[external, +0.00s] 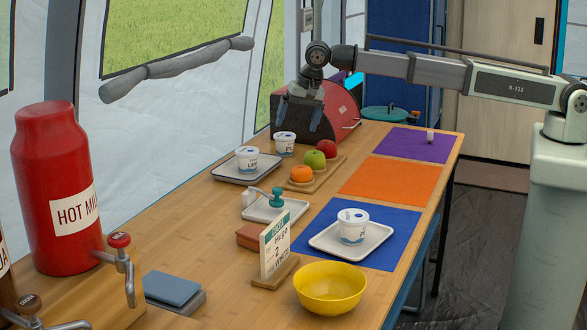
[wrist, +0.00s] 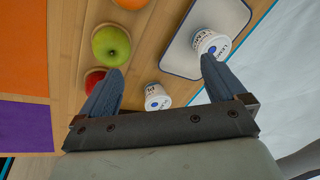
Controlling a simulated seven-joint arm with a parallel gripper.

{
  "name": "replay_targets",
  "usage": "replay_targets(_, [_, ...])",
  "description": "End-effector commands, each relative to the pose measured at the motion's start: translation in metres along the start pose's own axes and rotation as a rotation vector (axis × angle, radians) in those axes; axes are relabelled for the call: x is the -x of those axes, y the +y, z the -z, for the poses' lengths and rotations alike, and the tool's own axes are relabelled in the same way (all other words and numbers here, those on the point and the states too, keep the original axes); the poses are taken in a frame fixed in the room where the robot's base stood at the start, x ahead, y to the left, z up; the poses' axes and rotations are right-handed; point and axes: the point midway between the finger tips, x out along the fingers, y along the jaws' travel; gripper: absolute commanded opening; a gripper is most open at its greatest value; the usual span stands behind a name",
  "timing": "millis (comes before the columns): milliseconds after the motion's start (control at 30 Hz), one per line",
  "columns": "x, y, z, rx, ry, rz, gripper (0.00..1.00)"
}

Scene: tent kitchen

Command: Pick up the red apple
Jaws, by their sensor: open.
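The red apple (external: 327,149) sits at the far end of a small wooden board (external: 331,172), beside a green apple (external: 314,159) and an orange (external: 301,174). In the wrist view the red apple (wrist: 93,79) is at left, partly hidden behind the left finger. The green apple (wrist: 111,47) lies just above it, and the orange (wrist: 130,3) is cut by the top edge. My gripper (external: 296,127) is above the far part of the table, left of the red apple and apart from it. In the wrist view its fingers (wrist: 161,68) are spread, with nothing held between them.
A yogurt cup (external: 284,143) stands near the apples, another (external: 247,158) on a tray (external: 230,178). A red rounded box (external: 335,108) stands behind. Purple (external: 405,144), orange (external: 388,180) and blue mats lie at right. A yellow bowl (external: 330,289) is in front.

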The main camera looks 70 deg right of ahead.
Motion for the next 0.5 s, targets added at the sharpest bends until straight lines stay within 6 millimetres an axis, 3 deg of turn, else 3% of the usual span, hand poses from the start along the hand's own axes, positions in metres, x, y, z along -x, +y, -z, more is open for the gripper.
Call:
replay_targets(33, [0.005, 0.019, 0.020, -0.047, -0.015, -0.039, 0.98])
replay_targets(200, [0.021, 0.071, 0.063, -0.173, -0.072, -0.163, 0.98])
replay_targets(333, [0.031, 0.096, 0.082, -0.234, -0.103, -0.223, 0.98])
replay_targets(500, [0.034, 0.111, 0.091, -0.266, -0.121, -0.257, 0.98])
